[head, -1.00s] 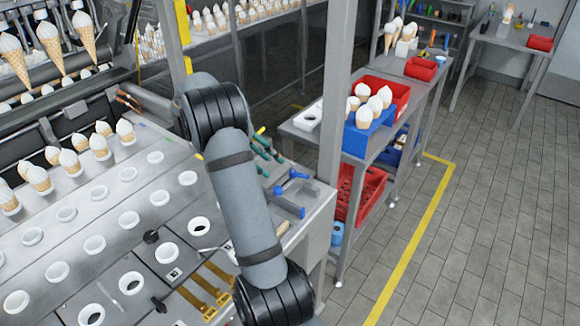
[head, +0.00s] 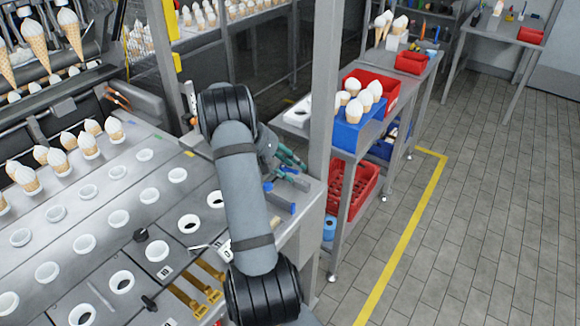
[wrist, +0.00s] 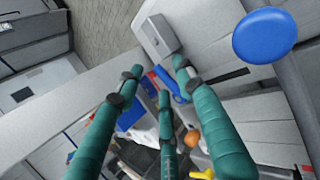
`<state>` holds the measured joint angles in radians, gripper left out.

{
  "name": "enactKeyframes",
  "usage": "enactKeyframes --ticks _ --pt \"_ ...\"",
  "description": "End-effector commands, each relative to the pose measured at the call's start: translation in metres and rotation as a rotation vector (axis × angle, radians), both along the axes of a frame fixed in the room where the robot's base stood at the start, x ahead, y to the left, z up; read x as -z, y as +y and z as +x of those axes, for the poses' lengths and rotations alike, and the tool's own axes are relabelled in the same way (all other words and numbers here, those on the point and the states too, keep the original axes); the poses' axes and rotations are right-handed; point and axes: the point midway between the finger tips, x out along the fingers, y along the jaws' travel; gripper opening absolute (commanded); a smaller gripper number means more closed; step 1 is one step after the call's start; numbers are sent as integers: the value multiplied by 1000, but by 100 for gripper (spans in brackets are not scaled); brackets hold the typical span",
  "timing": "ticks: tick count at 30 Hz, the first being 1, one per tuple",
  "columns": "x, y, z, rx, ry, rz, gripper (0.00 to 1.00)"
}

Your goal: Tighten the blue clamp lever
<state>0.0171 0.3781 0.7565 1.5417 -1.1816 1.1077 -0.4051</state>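Blue clamp parts show at the right corner of the machine table: a small blue end (head: 268,187) and a longer blue bar (head: 280,205). In the wrist view a large round blue knob (wrist: 265,35) on a grey stem stands near the camera, right of the fingers. I cannot tell which blue part it matches in the head view. My gripper (head: 298,172) has teal fingers and is over this corner, partly hidden behind my arm. In the wrist view my gripper (wrist: 157,82) has its fingers spread apart, with nothing visibly held. The knob is outside the fingers.
A metal post (head: 322,110) stands close to the right of my gripper. Beyond it are a blue bin (head: 352,136) with cones and a red crate (head: 358,192). The floor at right is clear.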

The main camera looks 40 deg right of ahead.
Motion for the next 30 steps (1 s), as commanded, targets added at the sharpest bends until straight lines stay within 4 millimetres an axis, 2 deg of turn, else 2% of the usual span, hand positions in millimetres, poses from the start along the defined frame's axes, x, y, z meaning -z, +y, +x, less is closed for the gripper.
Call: enactKeyframes --ticks 7,25,30 --pt "1 0 0 0 0 0 37" --pt "0 0 0 -1 1 0 1" --pt "0 0 0 -1 1 0 0"
